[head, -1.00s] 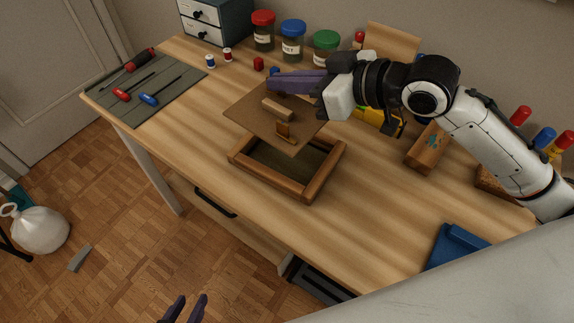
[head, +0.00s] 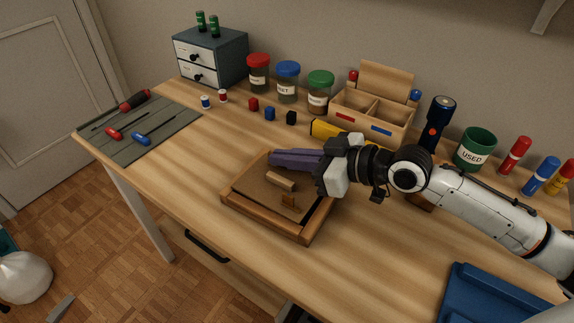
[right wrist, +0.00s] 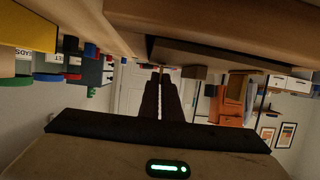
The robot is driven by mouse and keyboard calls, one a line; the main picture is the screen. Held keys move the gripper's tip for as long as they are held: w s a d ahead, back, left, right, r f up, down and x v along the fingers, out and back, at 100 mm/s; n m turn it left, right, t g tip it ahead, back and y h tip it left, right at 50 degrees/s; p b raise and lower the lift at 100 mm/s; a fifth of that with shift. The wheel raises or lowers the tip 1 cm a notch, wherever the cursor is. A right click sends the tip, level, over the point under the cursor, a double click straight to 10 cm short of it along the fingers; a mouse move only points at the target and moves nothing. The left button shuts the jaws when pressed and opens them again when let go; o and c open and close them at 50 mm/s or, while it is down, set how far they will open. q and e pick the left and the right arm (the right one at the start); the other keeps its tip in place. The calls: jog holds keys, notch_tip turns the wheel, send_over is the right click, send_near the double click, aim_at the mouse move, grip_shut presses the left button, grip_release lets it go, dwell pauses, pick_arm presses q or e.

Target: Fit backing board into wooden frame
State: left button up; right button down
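The brown backing board (head: 258,186) lies over the opening of the wooden frame (head: 262,222) near the desk's front edge. A wooden block (head: 281,182) and a small upright tab (head: 288,201) stand on the board. The frame's front rims show around it; I cannot tell whether the board is fully inside or just above the rim. My right gripper (head: 278,158) has its purple fingers at the board's far edge, nearly together on it. In the right wrist view the dark fingers (right wrist: 160,98) show only a thin gap. My left gripper is out of view.
A wooden organizer (head: 370,115), jars with coloured lids (head: 288,82), a flashlight (head: 437,120) and a green cup (head: 475,150) stand along the back. A tool mat (head: 150,145) lies at left, a blue tray (head: 490,295) at front right. The desk left of the frame is clear.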

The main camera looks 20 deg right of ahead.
jog(key=shift+s+d+f, duration=0.1)
jog(key=shift+s+f, duration=0.05)
jog(key=shift+f, duration=0.45)
jog(key=shift+s+f, duration=0.15)
jog(key=shift+f, duration=0.45)
jog(key=c, duration=2)
grip_release()
jog(key=shift+f, duration=0.1)
jog(key=v, duration=0.7)
jog(key=r+v, duration=0.1)
jog(key=v, duration=0.2)
jog(key=shift+s+d+r, duration=0.1)
jog(key=shift+d, duration=0.1)
jog(key=shift+s+d+r, duration=0.35)
